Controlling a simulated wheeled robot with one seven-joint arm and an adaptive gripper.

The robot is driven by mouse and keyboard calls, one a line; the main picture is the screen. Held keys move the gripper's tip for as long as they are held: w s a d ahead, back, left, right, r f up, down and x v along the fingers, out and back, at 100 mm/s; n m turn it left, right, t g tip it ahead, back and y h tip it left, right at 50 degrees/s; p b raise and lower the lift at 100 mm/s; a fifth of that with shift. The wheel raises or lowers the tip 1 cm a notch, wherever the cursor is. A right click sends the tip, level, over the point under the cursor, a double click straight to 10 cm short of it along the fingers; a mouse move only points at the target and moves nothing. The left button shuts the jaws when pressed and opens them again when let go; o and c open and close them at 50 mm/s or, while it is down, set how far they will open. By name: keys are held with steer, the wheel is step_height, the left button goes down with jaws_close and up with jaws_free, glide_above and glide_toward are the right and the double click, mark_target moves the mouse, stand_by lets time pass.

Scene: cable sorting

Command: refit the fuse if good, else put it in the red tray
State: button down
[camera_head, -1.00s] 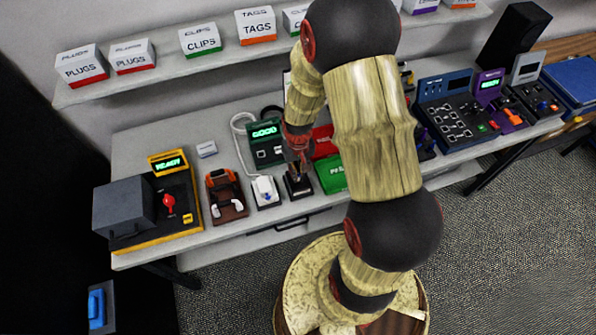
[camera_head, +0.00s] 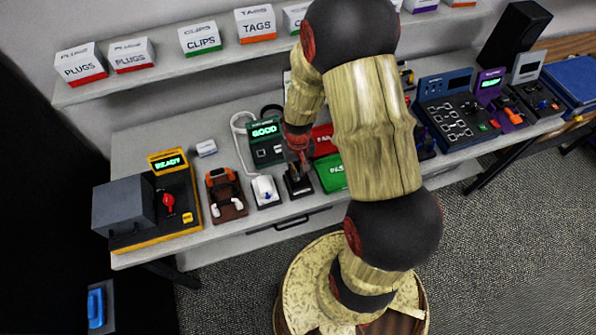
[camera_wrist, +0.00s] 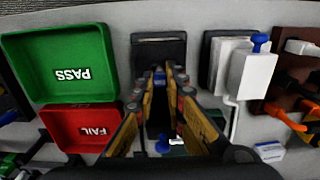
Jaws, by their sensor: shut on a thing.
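My gripper (camera_head: 300,169) points down at the black socket block (camera_head: 298,186) on the bench. In the wrist view, its fingers (camera_wrist: 170,75) are closed to a narrow gap beside the block (camera_wrist: 158,50). The fuse is between the fingertips and mostly hidden; I cannot tell whether it touches the block. The tester (camera_head: 265,138) behind reads GOOD in green. The red FAIL tray (camera_head: 322,139) lies behind the green PASS tray (camera_head: 331,174), right of the block. Both trays look empty in the wrist view.
A white device with a blue knob (camera_head: 265,191) stands just left of the block, a white cable (camera_head: 237,125) behind it. Further left are a brown fixture (camera_head: 225,195) and a yellow-framed machine (camera_head: 160,205) reading READY. Other consoles (camera_head: 450,120) stand right.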

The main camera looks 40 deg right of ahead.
steer(key=c, duration=1.8)
jaws_free()
steer(key=shift+o, duration=0.6)
steer(key=o, duration=0.4)
steer(key=shift+c, duration=0.2)
steer(key=shift+o, duration=0.7)
steer(key=shift+r+p, duration=2.85)
steer(key=shift+r, duration=1.2)
